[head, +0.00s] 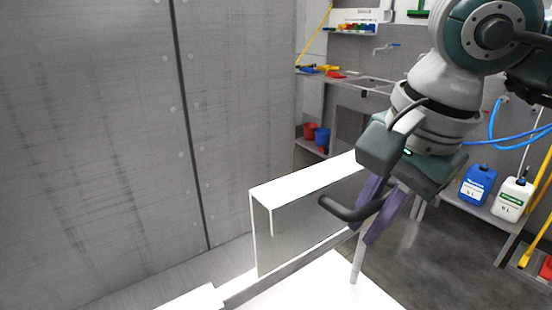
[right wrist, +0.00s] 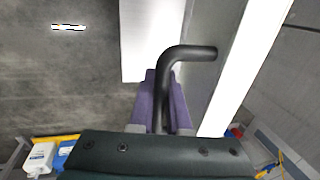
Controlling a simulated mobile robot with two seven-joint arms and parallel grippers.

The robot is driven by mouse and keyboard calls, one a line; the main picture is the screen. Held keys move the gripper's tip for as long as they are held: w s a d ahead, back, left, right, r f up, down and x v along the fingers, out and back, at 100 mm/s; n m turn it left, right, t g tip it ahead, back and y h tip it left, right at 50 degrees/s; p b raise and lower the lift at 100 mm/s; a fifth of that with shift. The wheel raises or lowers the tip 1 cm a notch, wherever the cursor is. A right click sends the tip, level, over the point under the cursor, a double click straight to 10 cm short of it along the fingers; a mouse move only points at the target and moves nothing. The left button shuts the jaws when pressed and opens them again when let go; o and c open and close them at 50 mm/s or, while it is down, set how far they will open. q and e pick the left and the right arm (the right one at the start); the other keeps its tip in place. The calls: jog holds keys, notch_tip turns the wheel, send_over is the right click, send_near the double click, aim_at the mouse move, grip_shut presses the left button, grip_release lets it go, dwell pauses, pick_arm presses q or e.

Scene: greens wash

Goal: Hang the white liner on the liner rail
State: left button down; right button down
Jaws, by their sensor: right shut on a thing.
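My right gripper (head: 363,231), with purple fingers, is shut on a dark bent bar (head: 343,212). In the right wrist view the bar (right wrist: 190,53) rises from between the fingers and bends right, in front of a grey panel; I cannot tell whether it touches the panel. A pale rod (head: 357,258) shows below the fingers in the head view. A white-edged box-like frame (head: 307,187) with a grey face stands left of the gripper. I cannot make out which thing is the white liner or the liner rail. My left gripper is out of view.
A white flat surface (head: 325,288) lies below the gripper. A grey wall (head: 100,140) fills the left. Blue (head: 477,187) and white (head: 513,199) jugs stand on a shelf at right. Red (head: 310,131) and blue (head: 322,137) buckets sit at the back. Open floor lies between.

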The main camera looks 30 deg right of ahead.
jog(key=b+x, duration=1.4)
jog(key=shift+s+f, duration=0.15)
jog(key=shift+s, duration=0.1)
dwell(0.4)
jog(key=c, duration=0.8)
grip_release()
